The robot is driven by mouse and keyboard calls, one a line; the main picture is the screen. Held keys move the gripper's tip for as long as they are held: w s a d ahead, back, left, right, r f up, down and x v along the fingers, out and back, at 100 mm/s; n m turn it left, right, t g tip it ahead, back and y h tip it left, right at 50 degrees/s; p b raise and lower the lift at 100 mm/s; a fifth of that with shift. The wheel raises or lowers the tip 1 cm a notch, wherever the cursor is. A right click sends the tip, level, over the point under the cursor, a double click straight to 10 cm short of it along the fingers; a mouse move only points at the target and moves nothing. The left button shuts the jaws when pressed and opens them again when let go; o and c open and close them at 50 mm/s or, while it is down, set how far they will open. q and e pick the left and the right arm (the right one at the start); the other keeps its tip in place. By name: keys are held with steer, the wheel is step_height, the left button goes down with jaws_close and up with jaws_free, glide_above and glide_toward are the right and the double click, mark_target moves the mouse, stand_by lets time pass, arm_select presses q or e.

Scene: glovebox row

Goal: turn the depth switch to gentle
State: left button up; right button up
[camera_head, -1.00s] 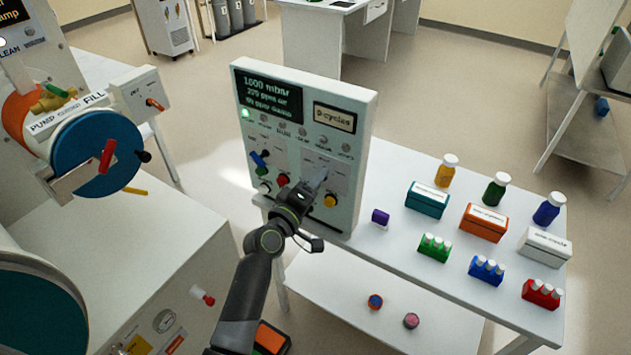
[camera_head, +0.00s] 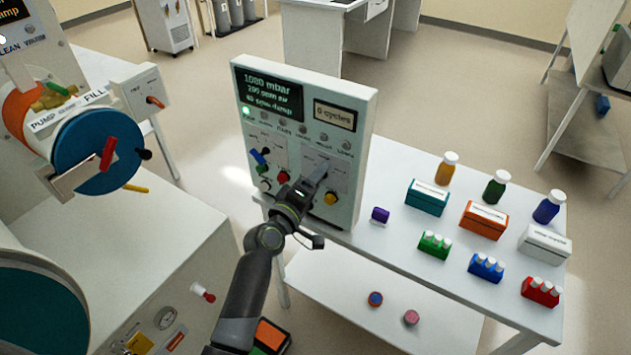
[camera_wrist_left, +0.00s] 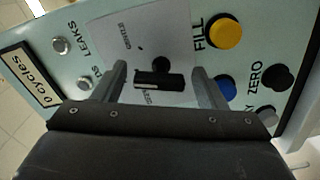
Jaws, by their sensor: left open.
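The white control panel (camera_head: 349,112) stands upright on the table, with displays, lamps and buttons on its face. The depth switch, a black bar knob (camera_wrist_left: 159,79), shows in the left wrist view on a pale label plate (camera_wrist_left: 140,40) whose small lettering I cannot read surely. My left gripper (camera_head: 318,177) is at the panel's lower right face. In the left wrist view its open fingers (camera_wrist_left: 160,85) stand on either side of the knob, with gaps showing. Whether the fingertips reach its depth is unclear. In the head view my gripper hides the knob.
Near the knob are a yellow button (camera_wrist_left: 225,33), a blue button (camera_wrist_left: 225,87) and a black button (camera_wrist_left: 277,78). Bottles, boxes and vial racks stand on the table (camera_head: 400,242) to the right. A glovebox with a blue round door (camera_head: 98,150) is at left.

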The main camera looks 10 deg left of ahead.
arm_select(q)
steer(key=b+v, duration=0.4)
steer(key=v, duration=1.3)
steer(key=shift+s, duration=0.2)
steer(key=shift+a, duration=0.1)
